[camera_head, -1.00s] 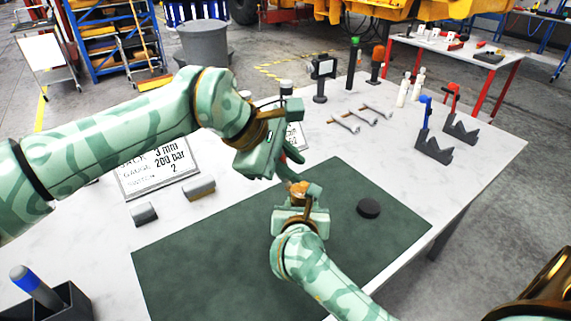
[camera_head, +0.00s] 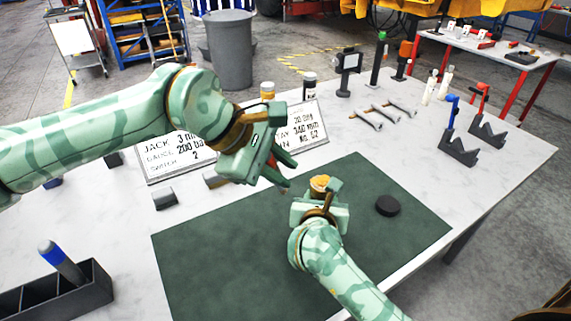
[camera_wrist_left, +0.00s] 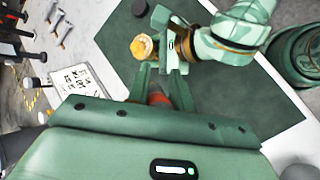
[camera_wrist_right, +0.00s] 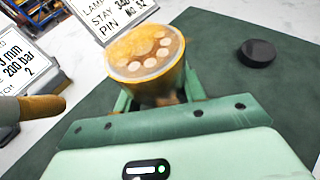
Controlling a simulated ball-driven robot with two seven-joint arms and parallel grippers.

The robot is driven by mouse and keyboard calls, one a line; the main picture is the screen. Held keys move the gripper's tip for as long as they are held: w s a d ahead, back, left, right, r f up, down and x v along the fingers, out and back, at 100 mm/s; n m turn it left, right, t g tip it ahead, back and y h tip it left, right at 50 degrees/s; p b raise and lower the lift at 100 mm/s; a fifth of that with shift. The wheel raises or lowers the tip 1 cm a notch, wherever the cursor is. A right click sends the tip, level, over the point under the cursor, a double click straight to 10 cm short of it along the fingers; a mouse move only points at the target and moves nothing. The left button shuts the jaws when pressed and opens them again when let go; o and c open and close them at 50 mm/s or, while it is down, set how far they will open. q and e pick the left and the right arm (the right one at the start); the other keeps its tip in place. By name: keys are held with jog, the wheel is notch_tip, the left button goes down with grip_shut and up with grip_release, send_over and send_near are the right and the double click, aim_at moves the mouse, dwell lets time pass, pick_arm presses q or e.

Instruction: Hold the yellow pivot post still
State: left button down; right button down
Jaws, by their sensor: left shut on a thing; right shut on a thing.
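The yellow post (camera_head: 320,183) stands over the green mat, its round top uppermost. My right gripper (camera_head: 320,200) is shut around it. In the right wrist view the post (camera_wrist_right: 146,62) shows a top with several pale round spots; its lower part is hidden by the gripper. My left gripper (camera_head: 278,172) is up and to the left of the post, apart from it. It is shut on a reddish-orange thing (camera_wrist_left: 158,97), mostly hidden between its fingers. The left wrist view also shows the post (camera_wrist_left: 141,46) beyond the left fingertips.
A black disc (camera_head: 387,205) lies on the green mat (camera_head: 235,265), right of the post. Placards (camera_head: 180,155) and small grey blocks (camera_head: 165,199) are behind and left. Grey V-shaped stands (camera_head: 458,150) are at the right, a dark bin (camera_head: 85,290) front left. The mat's front is clear.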

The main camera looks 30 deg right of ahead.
pick_arm(q)
jog(key=shift+r, duration=0.1)
pick_arm(e)
jog(key=shift+d+f, duration=0.15)
pick_arm(q)
jog(key=shift+r, duration=2.9)
notch_tip(320, 180, up, 3)
pick_arm(e)
jog(key=c, duration=1.1)
grip_release()
jog(key=o, duration=0.4)
jog(key=shift+d, duration=0.1)
jog(key=shift+c, duration=0.2)
pick_arm(q)
jog(key=shift+d, duration=0.2)
